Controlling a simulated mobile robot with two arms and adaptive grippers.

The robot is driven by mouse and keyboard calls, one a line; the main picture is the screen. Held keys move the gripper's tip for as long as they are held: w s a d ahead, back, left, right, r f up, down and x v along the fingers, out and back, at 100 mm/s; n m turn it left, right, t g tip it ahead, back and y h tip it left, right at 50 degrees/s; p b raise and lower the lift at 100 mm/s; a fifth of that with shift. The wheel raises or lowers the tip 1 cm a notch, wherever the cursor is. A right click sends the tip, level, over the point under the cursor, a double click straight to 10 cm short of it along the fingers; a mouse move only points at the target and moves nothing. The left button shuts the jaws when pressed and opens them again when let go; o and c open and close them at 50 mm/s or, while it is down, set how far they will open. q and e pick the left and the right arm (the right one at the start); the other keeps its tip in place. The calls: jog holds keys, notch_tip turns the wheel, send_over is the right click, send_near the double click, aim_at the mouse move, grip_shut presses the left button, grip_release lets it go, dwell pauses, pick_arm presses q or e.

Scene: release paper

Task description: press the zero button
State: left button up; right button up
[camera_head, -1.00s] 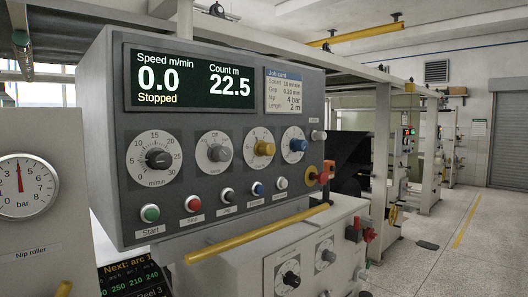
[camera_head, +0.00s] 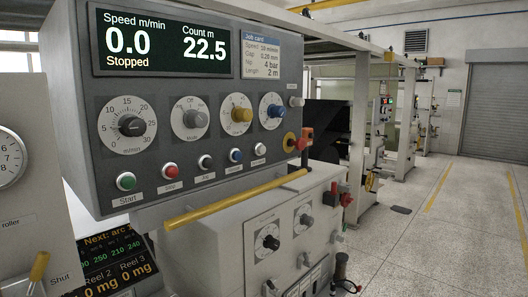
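A grey control panel (camera_head: 72,150) fills the left and middle of the head view. Its lower row holds a green button (camera_head: 126,181) labelled Start, a red button (camera_head: 170,170), a black button (camera_head: 205,161), a blue button (camera_head: 236,155) and a white button (camera_head: 260,149). The display (camera_head: 165,44) reads speed 0.0, count 22.5 and Stopped. Neither of my grippers shows.
Several dials, including a speed dial (camera_head: 127,125), sit above the buttons. A yellow rail (camera_head: 235,198) runs below and in front of the panel. A white cabinet (camera_head: 225,250) with knobs stands beneath. Open floor (camera_head: 450,220) lies to the right.

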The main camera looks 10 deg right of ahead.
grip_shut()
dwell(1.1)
